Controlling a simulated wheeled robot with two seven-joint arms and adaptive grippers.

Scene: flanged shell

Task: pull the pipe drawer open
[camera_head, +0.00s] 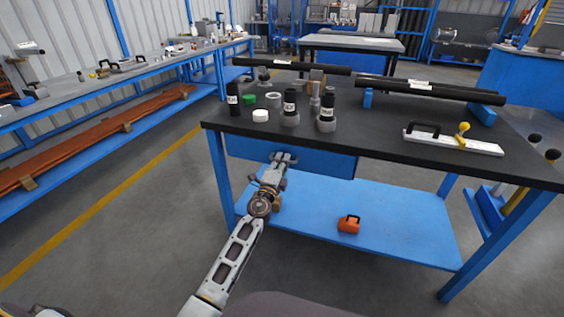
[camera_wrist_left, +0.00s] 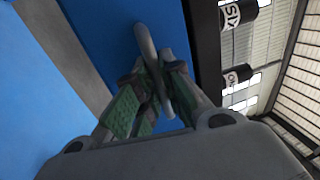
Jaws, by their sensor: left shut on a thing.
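The pipe drawer (camera_head: 325,162) is a blue box front under the dark tabletop of the workbench. In the left wrist view its blue face (camera_wrist_left: 105,30) fills the upper middle, and a grey bar handle (camera_wrist_left: 146,45) stands out from it. My left gripper (camera_head: 283,158) is at the drawer front, and in the left wrist view its green-padded fingers (camera_wrist_left: 155,88) are shut around the handle. The head view does not clearly show whether the drawer stands out from the bench. My right gripper is not in view.
The workbench top (camera_head: 375,135) holds black pipes (camera_head: 292,66), labelled black cylinders (camera_head: 290,102) and a white level-like tool (camera_head: 452,142). An orange item (camera_head: 349,224) lies on the blue lower shelf (camera_head: 400,230). The floor in front of the bench is clear.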

